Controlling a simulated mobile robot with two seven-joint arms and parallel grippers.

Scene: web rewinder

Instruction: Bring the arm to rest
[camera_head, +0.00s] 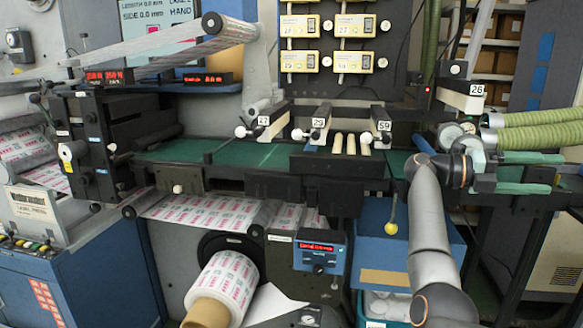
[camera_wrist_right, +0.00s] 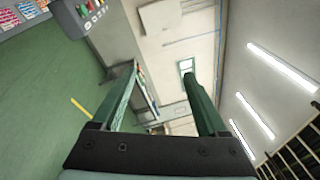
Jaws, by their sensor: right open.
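My right arm (camera_head: 428,225) rises from the bottom right of the head view, and its wrist bends to the right. My right gripper (camera_head: 555,173) points right, at the right side of the machine, below the pale green hoses. Its two green fingers are spread apart, with nothing between them. In the right wrist view the open fingers (camera_wrist_right: 160,88) also show empty, with green floor, a pale wall and ceiling lights beyond. My left gripper is not in view.
Two ribbed green hoses (camera_head: 535,127) run just above my right gripper. The rewinder's green bed (camera_head: 262,154) lies left of my arm. A blue box (camera_head: 385,245) is beside the forearm. A printed roll (camera_head: 222,284) sits low in front.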

